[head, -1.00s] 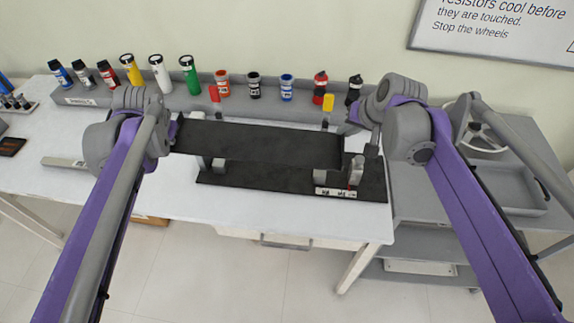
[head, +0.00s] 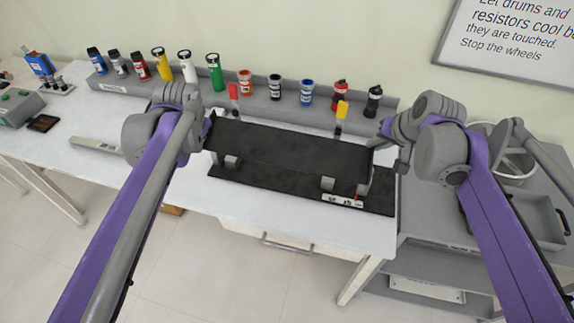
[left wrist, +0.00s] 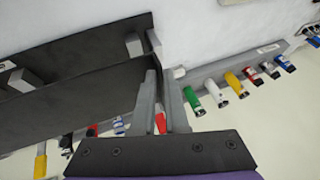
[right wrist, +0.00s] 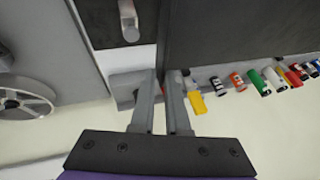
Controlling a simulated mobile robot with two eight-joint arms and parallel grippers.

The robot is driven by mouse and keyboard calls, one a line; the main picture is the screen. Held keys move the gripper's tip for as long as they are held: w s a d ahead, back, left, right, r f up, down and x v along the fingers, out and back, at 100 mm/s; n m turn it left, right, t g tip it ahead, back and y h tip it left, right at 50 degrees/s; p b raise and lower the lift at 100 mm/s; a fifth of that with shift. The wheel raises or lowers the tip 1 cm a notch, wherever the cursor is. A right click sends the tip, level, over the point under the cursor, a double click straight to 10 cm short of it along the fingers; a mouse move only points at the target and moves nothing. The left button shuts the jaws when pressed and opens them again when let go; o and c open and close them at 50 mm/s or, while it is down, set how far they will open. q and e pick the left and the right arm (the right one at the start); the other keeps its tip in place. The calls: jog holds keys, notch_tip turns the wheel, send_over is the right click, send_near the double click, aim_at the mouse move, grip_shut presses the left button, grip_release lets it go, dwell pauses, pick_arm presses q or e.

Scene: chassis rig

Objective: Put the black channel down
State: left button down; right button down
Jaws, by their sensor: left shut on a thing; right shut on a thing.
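The black channel (head: 290,148) is long and dark. It hangs roughly level above a black base plate (head: 270,192) with grey posts (head: 328,184) and a white label strip (head: 343,200). My left gripper (head: 207,122) is at the channel's left end, mostly hidden by my arm; in the left wrist view its fingers (left wrist: 160,85) close on the channel's end wall (left wrist: 153,45). My right gripper (head: 385,143) is at the right end; in the right wrist view its fingers (right wrist: 160,85) pinch the channel (right wrist: 195,40). I cannot tell whether the channel touches the posts.
A grey rack (head: 262,108) with several coloured bottles runs along the back of the white table (head: 300,228). Red and yellow-capped items (head: 341,112) stand just behind the channel. A grey cart (head: 440,225) with a wheel stands at right. Bare tabletop lies in front.

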pick_arm(q)
jog(key=shift+a+f, duration=0.1)
pick_arm(e)
jog(key=shift+d+f, duration=0.1)
